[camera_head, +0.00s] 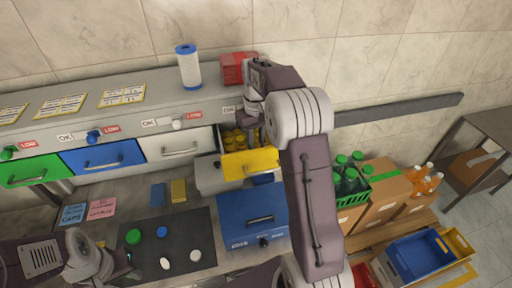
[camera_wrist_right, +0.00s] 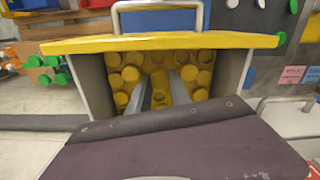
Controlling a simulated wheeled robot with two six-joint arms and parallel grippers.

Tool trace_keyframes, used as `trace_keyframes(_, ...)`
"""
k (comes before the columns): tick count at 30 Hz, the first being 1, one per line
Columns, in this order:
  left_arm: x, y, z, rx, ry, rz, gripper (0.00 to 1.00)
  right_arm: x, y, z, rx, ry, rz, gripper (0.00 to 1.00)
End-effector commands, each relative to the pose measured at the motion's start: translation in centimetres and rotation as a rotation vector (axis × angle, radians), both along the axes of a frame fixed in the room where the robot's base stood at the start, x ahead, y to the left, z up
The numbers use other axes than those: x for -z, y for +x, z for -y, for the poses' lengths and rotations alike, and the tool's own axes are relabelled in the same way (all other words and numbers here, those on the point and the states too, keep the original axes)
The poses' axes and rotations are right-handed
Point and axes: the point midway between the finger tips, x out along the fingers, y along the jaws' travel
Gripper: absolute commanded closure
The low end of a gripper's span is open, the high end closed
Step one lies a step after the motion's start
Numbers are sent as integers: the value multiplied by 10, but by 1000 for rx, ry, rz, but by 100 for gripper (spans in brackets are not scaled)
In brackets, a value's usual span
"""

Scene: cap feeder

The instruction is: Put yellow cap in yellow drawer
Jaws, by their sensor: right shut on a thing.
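The yellow drawer (camera_head: 250,163) is pulled open, with several yellow caps (camera_head: 234,139) inside. In the right wrist view the drawer's yellow front (camera_wrist_right: 160,42) runs across the top, with the caps behind it. My right gripper (camera_wrist_right: 160,92) reaches into the drawer from above, its two fingers close together around a yellow cap (camera_wrist_right: 159,80). In the head view my right arm partly hides the drawer's right side. My left gripper (camera_head: 128,268) is low at the left, near the dark mat's edge; its fingers are too unclear to judge.
A dark mat (camera_head: 190,225) bears a green cap (camera_head: 133,237), a blue cap (camera_head: 162,231) and white caps (camera_head: 195,255). Green (camera_head: 32,170), blue (camera_head: 102,157) and white (camera_head: 167,147) drawers are to the left. A blue box (camera_head: 252,215) stands below the yellow drawer.

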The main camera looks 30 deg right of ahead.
Motion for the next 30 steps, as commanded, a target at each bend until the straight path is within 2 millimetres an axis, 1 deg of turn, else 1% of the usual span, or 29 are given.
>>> trace_keyframes(1,-3,0,0,0,0,0,64,9,-1,0,0,1,-7,100)
trace_keyframes(3,-4,0,0,0,0,0,64,20,-1,0,0,1,-5,100)
trace_keyframes(5,-5,0,0,0,0,0,64,25,-1,0,0,1,-3,100)
trace_keyframes(15,-2,0,0,0,0,0,64,30,-1,0,0,0,-1,100)
trace_keyframes(16,-2,0,0,0,0,0,64,30,-1,0,0,0,-1,73)
trace_keyframes(17,-3,0,0,0,0,0,64,30,0,0,0,0,-1,66)
trace_keyframes(26,-3,0,0,0,0,0,64,29,0,0,0,0,-1,66)
trace_keyframes(28,-5,0,0,0,0,0,64,25,0,0,0,0,0,66)
trace_keyframes(30,-3,0,0,0,0,0,64,19,1,0,0,-1,2,66)
